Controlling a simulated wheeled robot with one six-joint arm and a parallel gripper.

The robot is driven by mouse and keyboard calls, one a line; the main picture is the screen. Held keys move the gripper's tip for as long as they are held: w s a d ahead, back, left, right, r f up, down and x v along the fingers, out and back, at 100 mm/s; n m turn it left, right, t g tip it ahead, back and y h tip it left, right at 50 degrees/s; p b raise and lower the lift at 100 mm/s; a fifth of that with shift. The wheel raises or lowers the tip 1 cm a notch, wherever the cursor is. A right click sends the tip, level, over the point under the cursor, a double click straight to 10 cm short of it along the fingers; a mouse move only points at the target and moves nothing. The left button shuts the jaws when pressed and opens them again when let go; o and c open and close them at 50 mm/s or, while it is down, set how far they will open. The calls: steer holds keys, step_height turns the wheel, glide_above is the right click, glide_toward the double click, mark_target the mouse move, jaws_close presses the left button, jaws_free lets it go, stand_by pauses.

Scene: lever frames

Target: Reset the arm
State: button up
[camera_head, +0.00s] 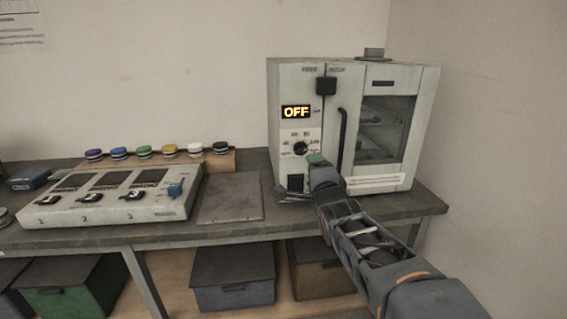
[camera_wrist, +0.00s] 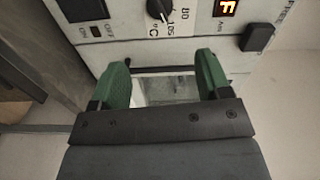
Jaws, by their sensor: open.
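My gripper (camera_wrist: 160,85) is open and empty in the wrist view, its two green fingers spread apart in front of the oven's panel. In the head view my arm reaches in from the lower right, and the gripper (camera_head: 317,160) is close to the oven's lower front. I cannot tell whether it touches the oven. The oven (camera_head: 297,80) is a pale grey box with a glass door at the right. Its display (camera_head: 296,112) reads OFF. A black dial (camera_head: 301,148) sits below the display, and it also shows in the wrist view (camera_wrist: 159,10).
The bench (camera_head: 235,233) carries a numbered control box (camera_head: 110,212) at the left and a flat grey plate (camera_head: 230,197) beside the oven. Several colored-lid jars stand on a wooden rack (camera_head: 190,161) behind. Lidded bins, one blue (camera_head: 233,295), sit under the bench.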

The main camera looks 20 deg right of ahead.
steer(key=s+a+n+g+y+p, duration=0.1)
steer(key=s+a+n+g+p, duration=0.4)
steer(key=s+n+g+p, duration=0.2)
steer(key=s+a+n+g+y+p, duration=0.2)
steer(key=s+a+n+g+p, duration=0.3)
steer(key=n+p, duration=0.7)
steer(key=s+r+g+p, duration=0.1)
steer(key=s+g, duration=0.1)
steer(key=s, duration=0.2)
steer(key=shift+s+a, duration=0.25)
steer(key=shift+s, duration=0.15)
